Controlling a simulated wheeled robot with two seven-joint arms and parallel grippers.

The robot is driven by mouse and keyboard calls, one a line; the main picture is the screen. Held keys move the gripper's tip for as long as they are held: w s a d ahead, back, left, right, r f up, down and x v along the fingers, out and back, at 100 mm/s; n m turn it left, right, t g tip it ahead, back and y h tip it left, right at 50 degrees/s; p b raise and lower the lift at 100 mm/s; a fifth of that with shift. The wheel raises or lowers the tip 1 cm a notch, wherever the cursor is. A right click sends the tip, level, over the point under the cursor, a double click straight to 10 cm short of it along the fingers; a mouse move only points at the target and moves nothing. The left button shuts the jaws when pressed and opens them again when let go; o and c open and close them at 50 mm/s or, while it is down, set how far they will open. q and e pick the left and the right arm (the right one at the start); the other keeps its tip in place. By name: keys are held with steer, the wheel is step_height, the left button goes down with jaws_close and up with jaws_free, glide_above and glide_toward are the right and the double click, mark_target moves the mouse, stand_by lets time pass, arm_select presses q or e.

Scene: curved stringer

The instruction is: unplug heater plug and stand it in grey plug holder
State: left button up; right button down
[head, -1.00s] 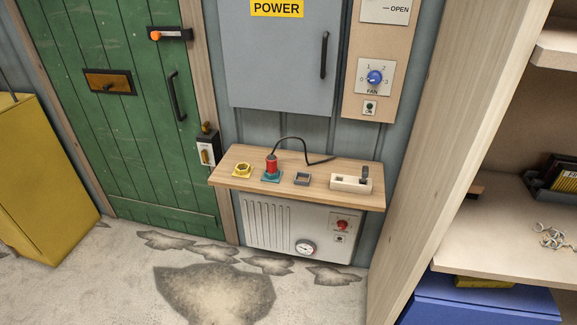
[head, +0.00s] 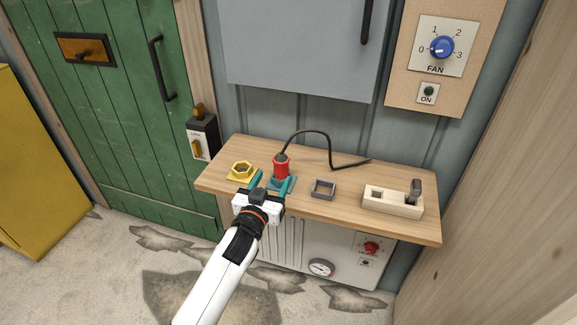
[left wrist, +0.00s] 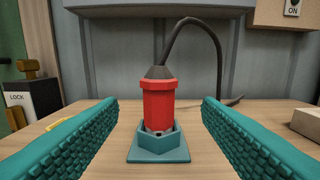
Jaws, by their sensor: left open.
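The red heater plug (head: 281,167) with a dark top and black cord stands upright in a teal hexagonal socket (left wrist: 158,148) on the wooden shelf. In the left wrist view the plug (left wrist: 158,103) is centred between the teal fingers, a little ahead of them, with a gap on both sides. My left gripper (head: 271,184) is open in front of the plug, and its fingers do not touch it. The grey plug holder (head: 323,189), a small square open box, is empty on the shelf right of the plug. My right gripper is not in view.
A yellow hexagonal socket (head: 241,171) sits left of the plug. A pale block (head: 392,201) with a dark lever is at the shelf's right. The black cord (head: 325,143) arches behind the plug to the shelf's back. A grey cabinet (head: 300,55) hangs above.

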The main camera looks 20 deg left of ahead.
mark_target(279, 168)
arm_select(q)
steer(key=w, duration=0.4)
steer(key=shift+w+f, duration=0.1)
steer(key=shift+w, duration=0.45)
steer(key=w, duration=0.4)
steer(key=shift+w+d+f, duration=0.15)
steer(key=shift+w, duration=0.25)
steer(key=c, duration=1.1)
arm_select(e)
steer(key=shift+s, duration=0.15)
